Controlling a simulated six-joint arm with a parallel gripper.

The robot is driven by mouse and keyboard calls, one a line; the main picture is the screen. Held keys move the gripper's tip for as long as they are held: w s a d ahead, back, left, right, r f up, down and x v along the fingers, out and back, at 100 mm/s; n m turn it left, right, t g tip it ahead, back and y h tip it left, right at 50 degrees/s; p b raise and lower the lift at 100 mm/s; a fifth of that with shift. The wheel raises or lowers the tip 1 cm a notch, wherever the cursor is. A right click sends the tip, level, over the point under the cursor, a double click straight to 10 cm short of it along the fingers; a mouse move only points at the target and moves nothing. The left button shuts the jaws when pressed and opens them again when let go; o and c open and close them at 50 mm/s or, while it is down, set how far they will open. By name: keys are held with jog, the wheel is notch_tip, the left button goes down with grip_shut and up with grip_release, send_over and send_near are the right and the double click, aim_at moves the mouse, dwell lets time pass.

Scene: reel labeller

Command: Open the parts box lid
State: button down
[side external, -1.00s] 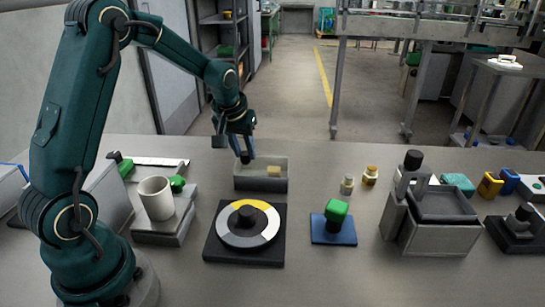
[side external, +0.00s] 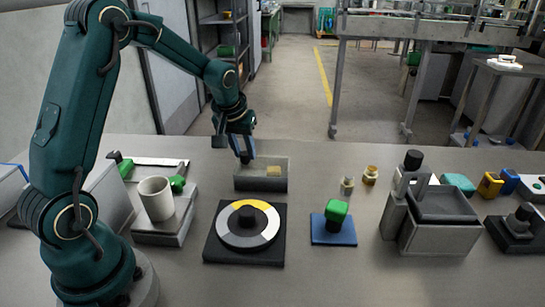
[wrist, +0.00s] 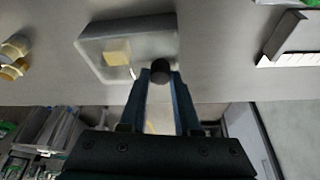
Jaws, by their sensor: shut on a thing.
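The parts box (side external: 262,184) is a grey open-fronted-looking tray with a pale yellow block (side external: 273,171) inside. In the wrist view, a cloudy, see-through lid (wrist: 140,42) covers the box, and the block (wrist: 117,51) shows through it. My gripper (side external: 245,157) is at the box's left end in the side view. In the wrist view, my gripper (wrist: 160,78) has its two blue fingers shut on a round dark knob (wrist: 160,68) at the lid's edge. Whether the lid is lifted at all, I cannot tell.
A round dial (side external: 247,240) on a black base stands in front of the box. A white cup (side external: 156,197) stands on a grey block to the left. A green-topped stamp (side external: 336,210) and two small brass fittings (side external: 370,175) are to the right.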

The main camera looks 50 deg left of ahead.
jog(key=s+a, duration=0.7)
jog(key=s, duration=0.1)
jog(key=shift+a, duration=0.4)
jog(key=c, duration=0.6)
grip_release()
jog(key=shift+w, duration=0.1)
jog(key=shift+r, duration=0.1)
jog(key=v, duration=0.5)
